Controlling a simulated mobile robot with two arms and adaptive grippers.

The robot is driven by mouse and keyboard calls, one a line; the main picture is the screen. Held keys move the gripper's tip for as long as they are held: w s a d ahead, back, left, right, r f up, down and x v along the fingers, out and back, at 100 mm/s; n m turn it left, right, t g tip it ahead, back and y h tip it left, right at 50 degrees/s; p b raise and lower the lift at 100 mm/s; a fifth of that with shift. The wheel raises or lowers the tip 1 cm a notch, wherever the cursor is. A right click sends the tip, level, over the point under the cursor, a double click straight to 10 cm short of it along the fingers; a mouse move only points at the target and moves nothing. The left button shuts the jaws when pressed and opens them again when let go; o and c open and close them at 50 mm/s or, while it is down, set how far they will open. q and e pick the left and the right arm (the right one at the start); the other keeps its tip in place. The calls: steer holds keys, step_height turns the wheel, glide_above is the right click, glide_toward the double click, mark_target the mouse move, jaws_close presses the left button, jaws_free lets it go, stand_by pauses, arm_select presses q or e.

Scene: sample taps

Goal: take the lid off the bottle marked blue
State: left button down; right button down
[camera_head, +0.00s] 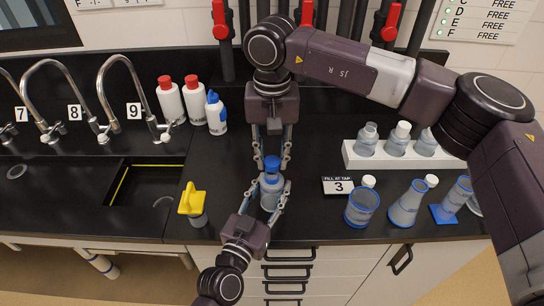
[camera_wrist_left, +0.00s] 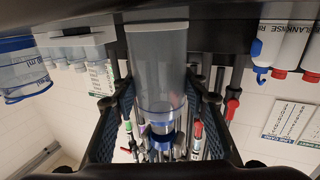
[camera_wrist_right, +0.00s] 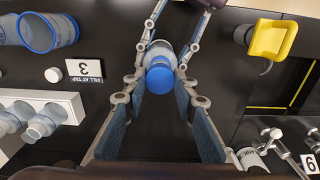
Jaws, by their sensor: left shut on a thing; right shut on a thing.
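A clear bottle with a blue lower band (camera_head: 270,191) stands upright near the counter's front edge. My left gripper (camera_head: 263,199) is shut around its body; the bottle also fills the middle of the left wrist view (camera_wrist_left: 158,60). A blue lid (camera_head: 271,165) is at the top of the bottle, in line with it, and shows from above in the right wrist view (camera_wrist_right: 160,76). My right gripper (camera_head: 271,162) comes down from above and is shut on the lid. I cannot tell whether the lid is still seated on the neck or slightly raised.
A yellow-topped container (camera_head: 192,203) stands to the left by the sink (camera_head: 150,185). A "Fill at tap 3" sign (camera_head: 338,186), blue-rimmed beaker (camera_head: 362,208) and flask (camera_head: 407,205) stand to the right. A white rack (camera_head: 352,155) holds bottles behind them. Wash bottles (camera_head: 215,113) stand at the back.

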mark_target(272, 161)
steer(key=shift+r, duration=1.9)
arm_select(q)
steer(key=c, duration=1.1)
jaws_free()
